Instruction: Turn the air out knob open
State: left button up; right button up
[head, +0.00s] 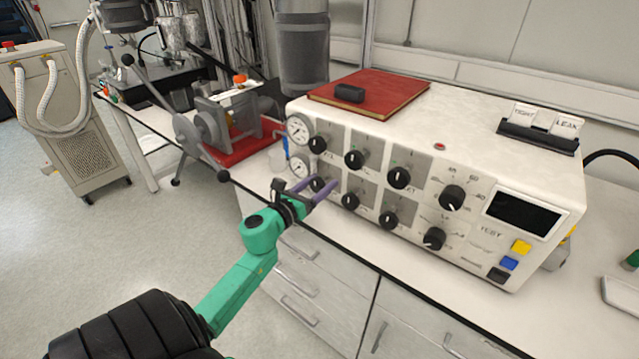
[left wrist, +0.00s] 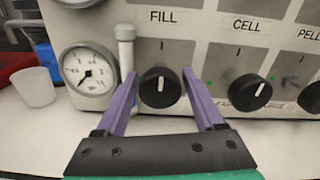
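The white panel box (head: 470,130) has two rows of black knobs on its front. My left gripper (head: 319,184), with purple fingers, is at the leftmost knob of the lower row (left wrist: 160,88). In the left wrist view this knob sits between the open fingers, with a small gap on each side, and its white mark points straight up. The label "FILL" shows above it; no "air out" label can be read, and the gripper body hides the area below the knob. My right gripper is not in view.
A pressure gauge (left wrist: 88,75) and a pale tube (left wrist: 126,52) are just left of the knob. Another knob (left wrist: 250,92) is to its right. A red book (head: 400,88) with a black object (head: 349,93) lies on the box. A clear cup (left wrist: 34,86) stands at left.

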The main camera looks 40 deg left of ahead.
pick_arm(q)
grip_shut()
